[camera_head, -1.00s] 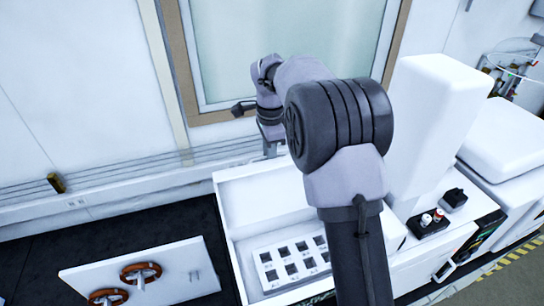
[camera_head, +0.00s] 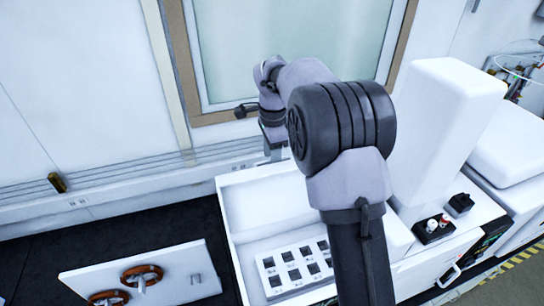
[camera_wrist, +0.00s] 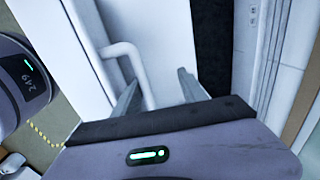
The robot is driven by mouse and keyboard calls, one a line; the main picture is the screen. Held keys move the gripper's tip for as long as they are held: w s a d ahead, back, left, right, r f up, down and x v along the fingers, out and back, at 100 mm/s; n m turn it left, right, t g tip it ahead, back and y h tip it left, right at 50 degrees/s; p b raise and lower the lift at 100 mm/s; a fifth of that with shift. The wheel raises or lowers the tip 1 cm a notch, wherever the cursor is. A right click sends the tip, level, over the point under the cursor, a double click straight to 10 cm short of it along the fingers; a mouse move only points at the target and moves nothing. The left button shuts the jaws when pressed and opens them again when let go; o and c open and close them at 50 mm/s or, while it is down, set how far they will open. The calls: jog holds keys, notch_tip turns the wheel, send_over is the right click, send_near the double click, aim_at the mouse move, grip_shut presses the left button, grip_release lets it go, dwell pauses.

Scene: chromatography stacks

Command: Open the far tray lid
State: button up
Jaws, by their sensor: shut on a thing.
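The far tray lid (camera_head: 262,203) is a white panel raised at the back of a white box, behind a slotted white tray insert (camera_head: 292,266). Its white bent bar handle (camera_wrist: 127,56) shows in the wrist view against a white panel. My gripper (camera_wrist: 158,95) has its two grey fingers on either side of the handle and is shut on it. In the head view my gripper (camera_head: 274,152) is at the lid's top edge, and its fingertips are hard to make out. My arm hides the right part of the lid and box.
A white panel with two red-brown rings (camera_head: 142,276) lies on the black bench at lower left. A tall white block (camera_head: 447,130) and a black holder with small vials (camera_head: 434,230) stand to the right. A framed window (camera_head: 290,50) is close behind my arm.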

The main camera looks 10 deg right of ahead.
jog(key=shift+w+r, duration=0.1)
notch_tip(320, 180, up, 17)
jog(key=s+p, duration=0.1)
jog(key=shift+p, duration=0.4)
jog(key=shift+s, duration=0.1)
